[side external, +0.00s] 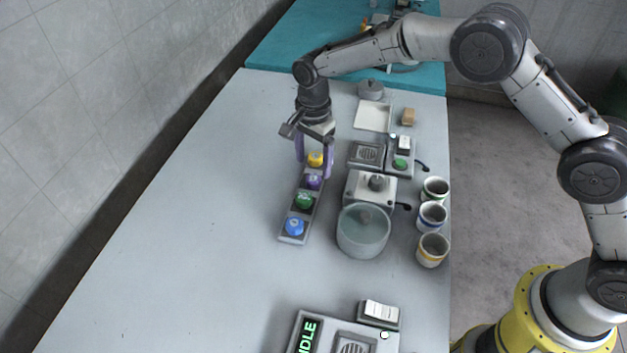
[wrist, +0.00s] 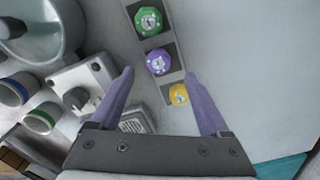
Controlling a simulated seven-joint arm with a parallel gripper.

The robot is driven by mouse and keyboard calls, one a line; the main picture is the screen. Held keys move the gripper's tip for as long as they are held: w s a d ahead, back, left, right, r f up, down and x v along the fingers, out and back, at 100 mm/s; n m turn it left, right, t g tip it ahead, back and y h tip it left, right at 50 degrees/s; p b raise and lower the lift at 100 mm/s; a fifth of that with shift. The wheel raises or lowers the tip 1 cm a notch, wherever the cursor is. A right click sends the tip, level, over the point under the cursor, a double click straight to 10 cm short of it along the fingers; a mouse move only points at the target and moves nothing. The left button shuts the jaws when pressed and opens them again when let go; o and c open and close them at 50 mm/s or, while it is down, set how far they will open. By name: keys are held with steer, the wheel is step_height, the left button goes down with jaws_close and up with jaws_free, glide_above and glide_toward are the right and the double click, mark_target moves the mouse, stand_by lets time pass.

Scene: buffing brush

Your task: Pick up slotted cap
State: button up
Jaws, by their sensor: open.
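A narrow grey rack (side external: 291,240) holds a row of colored caps. From far to near they are a yellow cap (side external: 316,159), a purple cap (side external: 313,181), a green cap (side external: 304,201) and a blue cap (side external: 294,226). I cannot tell which one is slotted; their top marks are too small to read. My gripper (side external: 314,168) is open above the far end of the rack. In the wrist view, the purple cap (wrist: 159,62) and yellow cap (wrist: 178,94) lie between the line of its fingers, and the green cap (wrist: 149,21) lies beyond. The blue cap is outside that view.
Right of the rack stand a clear round bowl (side external: 363,238), a grey box with a knob (side external: 370,190) and a grilled box (side external: 366,154). Several striped cups (side external: 432,250) line the right table edge. A panel reading IDLE (side external: 308,335) is at the front. The table's left is clear.

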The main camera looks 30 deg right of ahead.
mark_target(313, 178)
step_height(313, 178, down, 4)
steer(key=shift+s+f, duration=0.15)
steer(key=shift+f, duration=0.05)
jaws_close()
stand_by(0.4)
